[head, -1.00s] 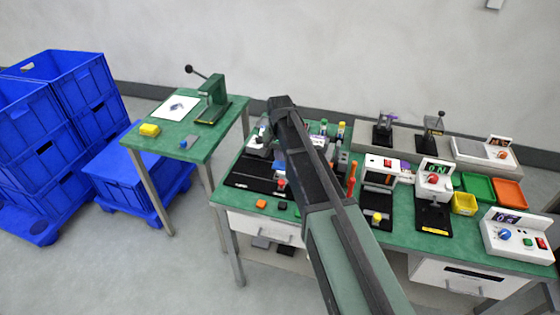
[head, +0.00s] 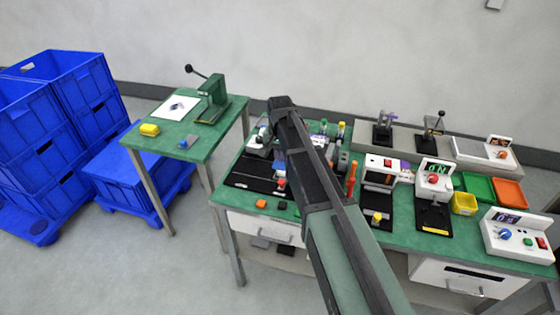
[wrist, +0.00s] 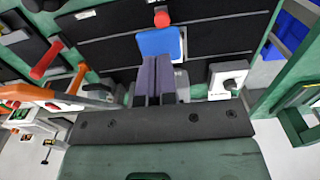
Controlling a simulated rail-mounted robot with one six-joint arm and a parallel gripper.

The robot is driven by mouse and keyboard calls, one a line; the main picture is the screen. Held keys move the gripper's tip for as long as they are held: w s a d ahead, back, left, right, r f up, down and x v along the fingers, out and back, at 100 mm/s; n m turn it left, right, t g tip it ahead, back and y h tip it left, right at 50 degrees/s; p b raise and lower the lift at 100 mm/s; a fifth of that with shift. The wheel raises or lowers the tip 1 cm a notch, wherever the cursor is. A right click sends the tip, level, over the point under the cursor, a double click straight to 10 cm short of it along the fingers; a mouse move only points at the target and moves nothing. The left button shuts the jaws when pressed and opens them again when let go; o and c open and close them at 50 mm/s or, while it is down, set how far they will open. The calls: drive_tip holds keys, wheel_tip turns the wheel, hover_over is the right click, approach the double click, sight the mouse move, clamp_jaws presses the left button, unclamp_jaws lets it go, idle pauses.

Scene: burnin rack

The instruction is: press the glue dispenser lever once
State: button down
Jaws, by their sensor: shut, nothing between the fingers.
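My gripper (wrist: 160,75) is shut and empty, with its fingers side by side in the wrist view. A blue block (wrist: 160,42) with a red part (wrist: 161,17) at its far end lies just beyond the fingertips. It may be the glue dispenser and its lever, but I cannot tell for sure. The fingertips overlap its near edge in the picture; contact is unclear. In the head view the blue block (head: 279,167) and red part (head: 281,183) show beside my arm, which hides the gripper's fingers.
A white box with a black knob (wrist: 228,79) stands right of the fingers. Orange-red handles (wrist: 47,59) stand at the left. A lever press (head: 212,95) stands on the left table. Two lever devices (head: 383,128) (head: 433,132) stand on the back shelf. Blue crates (head: 70,90) are far left.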

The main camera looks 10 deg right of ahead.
sight(280, 164)
drive_tip(key=shift+f+b, duration=1.05)
drive_tip(key=shift+f, duration=0.1)
drive_tip(key=shift+f+b, duration=0.35)
drive_tip(key=shift+b, duration=0.05)
drive_tip(key=shift+f, duration=0.15)
drive_tip(key=shift+f+b, duration=0.3)
drive_tip(key=shift+b, duration=0.1)
drive_tip(key=shift+s+r+p, duration=0.1)
drive_tip(key=shift+r+p, duration=1.75)
drive_tip(key=shift+r, duration=0.1)
wheel_tip(280, 164, up, 7)
drive_tip(key=p, duration=0.7)
drive_tip(key=shift+s+r, duration=0.15)
